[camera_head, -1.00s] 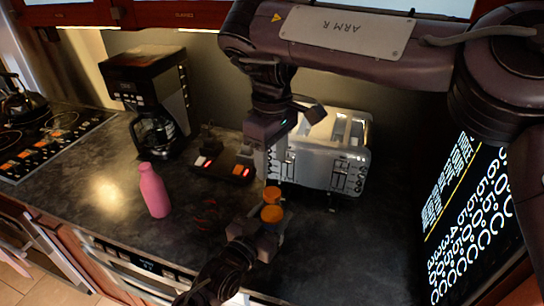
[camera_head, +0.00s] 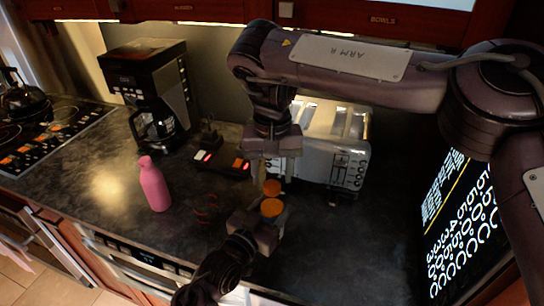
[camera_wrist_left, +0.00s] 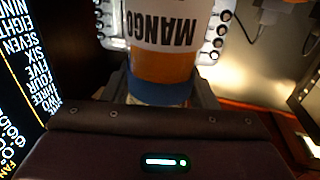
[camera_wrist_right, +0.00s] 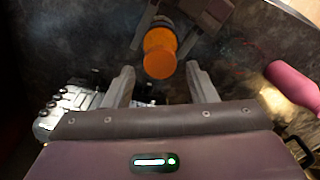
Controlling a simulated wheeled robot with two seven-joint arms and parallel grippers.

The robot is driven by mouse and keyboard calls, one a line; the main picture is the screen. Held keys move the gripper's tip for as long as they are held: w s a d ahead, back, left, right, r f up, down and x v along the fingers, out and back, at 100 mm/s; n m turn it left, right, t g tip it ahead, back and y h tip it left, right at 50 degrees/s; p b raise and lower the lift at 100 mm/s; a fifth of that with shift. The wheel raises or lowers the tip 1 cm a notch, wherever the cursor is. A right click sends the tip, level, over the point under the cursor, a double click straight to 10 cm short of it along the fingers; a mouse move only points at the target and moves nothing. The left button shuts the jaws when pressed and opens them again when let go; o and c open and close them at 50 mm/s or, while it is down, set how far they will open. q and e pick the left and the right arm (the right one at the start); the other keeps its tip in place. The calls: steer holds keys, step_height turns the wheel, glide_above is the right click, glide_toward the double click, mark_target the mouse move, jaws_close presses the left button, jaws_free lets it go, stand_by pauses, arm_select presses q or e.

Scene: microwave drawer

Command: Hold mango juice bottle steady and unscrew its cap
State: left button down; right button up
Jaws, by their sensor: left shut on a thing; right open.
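The mango juice bottle (camera_wrist_left: 172,30) is in my left gripper (camera_wrist_left: 160,88), which is shut on it near a blue band. In the left wrist view its MANGO label is upside down and the cap is out of frame. In the head view the bottle (camera_head: 271,208) shows orange, with its smaller orange cap (camera_head: 272,187) on the side towards my right gripper. My right gripper (camera_head: 273,168) is above it, pointing down, open and empty. In the right wrist view the orange cap (camera_wrist_right: 160,65) shows between and beyond my open fingers (camera_wrist_right: 160,82), with no clear contact.
A silver toaster (camera_head: 335,150) stands just behind the bottle. A pink bottle (camera_head: 153,185) stands to the left on the dark counter (camera_head: 110,195). A coffee maker (camera_head: 148,95) and a small device with red lights (camera_head: 222,162) are behind. A large lit screen (camera_head: 465,220) is at right.

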mark_target(272, 188)
steer(key=shift+f, duration=1.25)
